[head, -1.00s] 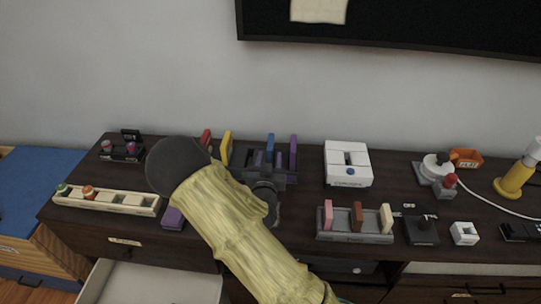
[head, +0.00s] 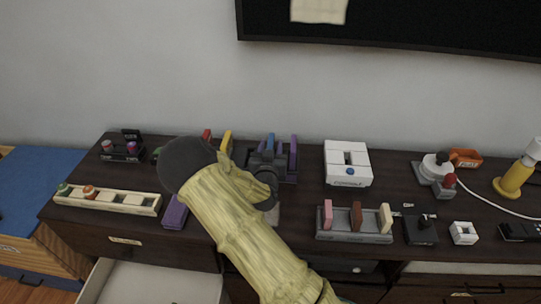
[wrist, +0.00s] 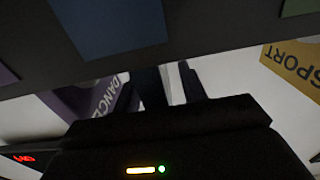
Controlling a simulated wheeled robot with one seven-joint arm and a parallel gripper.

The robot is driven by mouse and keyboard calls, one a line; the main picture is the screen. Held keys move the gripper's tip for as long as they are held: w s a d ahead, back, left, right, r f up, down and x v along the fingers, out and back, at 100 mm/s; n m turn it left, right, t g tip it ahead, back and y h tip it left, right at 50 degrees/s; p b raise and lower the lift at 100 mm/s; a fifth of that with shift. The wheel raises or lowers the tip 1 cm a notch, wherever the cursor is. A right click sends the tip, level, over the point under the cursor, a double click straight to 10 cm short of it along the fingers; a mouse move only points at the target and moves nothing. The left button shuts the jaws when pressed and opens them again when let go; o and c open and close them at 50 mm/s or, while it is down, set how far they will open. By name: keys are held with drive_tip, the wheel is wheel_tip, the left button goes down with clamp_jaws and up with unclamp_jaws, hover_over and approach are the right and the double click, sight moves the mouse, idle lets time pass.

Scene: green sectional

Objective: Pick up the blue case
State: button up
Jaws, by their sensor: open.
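The blue case (head: 270,140) stands upright in a dark rack (head: 288,179), among purple cases (head: 293,152). Its lower part is hidden behind my gripper. My gripper (head: 266,158) is open just in front of the rack, with its fingers toward the blue case; I cannot tell whether they touch it. In the wrist view, the dark fingers (wrist: 170,86) reach toward a dark band bearing a blue panel (wrist: 112,25). I cannot tell whether that panel is part of the case. Nothing is visibly held.
A yellow case (head: 226,142) and a red one (head: 207,135) stand left of the rack. A white box (head: 348,163) is to its right. A grey holder (head: 354,237) with upright blocks is at the front right. A purple box (head: 175,213) lies left of my arm.

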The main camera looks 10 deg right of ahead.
drive_tip(key=shift+c, duration=0.4)
clamp_jaws()
wheel_tip(320, 180, up, 10)
drive_tip(key=shift+r+p, duration=0.1)
drive_tip(key=shift+p, duration=0.4)
idle(0.6)
